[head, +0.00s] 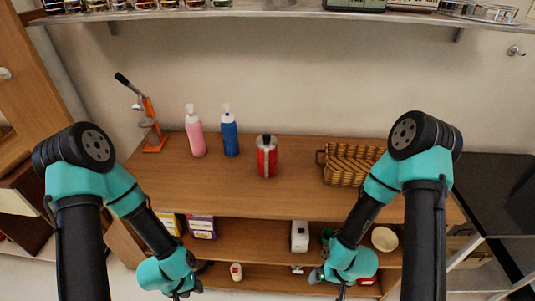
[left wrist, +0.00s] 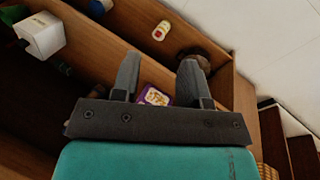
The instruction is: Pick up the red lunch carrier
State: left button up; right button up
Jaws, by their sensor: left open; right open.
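The red lunch carrier (head: 267,160) stands upright on the wooden counter top, near its middle, in the head view. It is red with a silvery strip down its front and a dark top. My left gripper (head: 187,292) is low at the front left, well below and left of the carrier, and is open. In the left wrist view its two fingers (left wrist: 159,72) are spread apart with nothing between them. My right gripper (head: 330,284) is low in front of the shelves, below and right of the carrier. It is open and small in view, and it is apart from the carrier.
A pink bottle (head: 195,135), a blue bottle (head: 229,135) and an orange press (head: 151,130) stand left of the carrier. A wicker basket (head: 346,168) is to its right. The counter around the carrier is clear. Lower shelves hold a white box (head: 299,236) and purple box (head: 202,228).

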pick_arm(q)
jog(key=o, duration=1.1)
